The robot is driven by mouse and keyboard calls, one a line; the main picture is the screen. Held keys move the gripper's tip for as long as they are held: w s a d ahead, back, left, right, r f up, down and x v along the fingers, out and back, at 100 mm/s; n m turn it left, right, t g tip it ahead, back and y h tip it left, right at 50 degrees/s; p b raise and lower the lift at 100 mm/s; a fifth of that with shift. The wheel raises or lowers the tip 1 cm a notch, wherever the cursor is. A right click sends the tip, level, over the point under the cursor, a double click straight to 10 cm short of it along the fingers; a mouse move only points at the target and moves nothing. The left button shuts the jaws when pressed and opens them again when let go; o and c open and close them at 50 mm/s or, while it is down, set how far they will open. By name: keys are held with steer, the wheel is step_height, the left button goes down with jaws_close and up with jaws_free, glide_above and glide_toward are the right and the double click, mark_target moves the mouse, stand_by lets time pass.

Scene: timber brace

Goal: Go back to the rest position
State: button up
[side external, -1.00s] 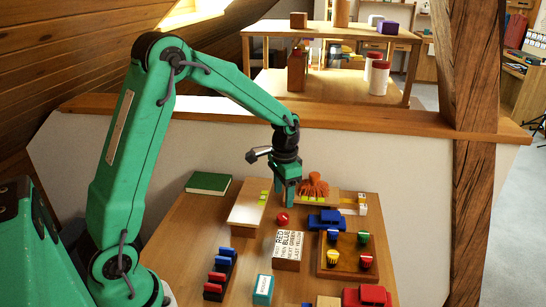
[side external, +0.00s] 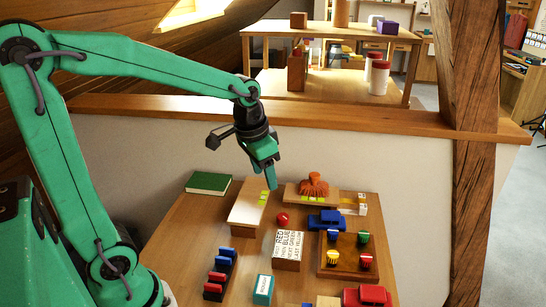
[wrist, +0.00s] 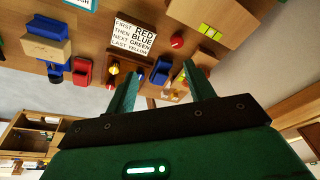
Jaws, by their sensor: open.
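My gripper (side external: 267,180) hangs above the back of the wooden table (side external: 180,245), over the far end of a pale wooden block with green marks (side external: 248,203). In the wrist view my gripper (wrist: 160,82) has its two green fingers apart with nothing between them. The arm is raised and the fingers point down at a slight tilt. No object is held.
A timber post (side external: 472,170) stands at right.

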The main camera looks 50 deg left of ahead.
steer(key=s+d+r+t, duration=0.1)
steer(key=s, duration=0.5)
steer(key=s+d+r+n+t, duration=0.1)
steer(key=s+d+r+t, duration=0.1)
steer(key=s, duration=0.4)
steer(key=shift+s+r, duration=0.2)
steer(key=shift+r, duration=0.1)
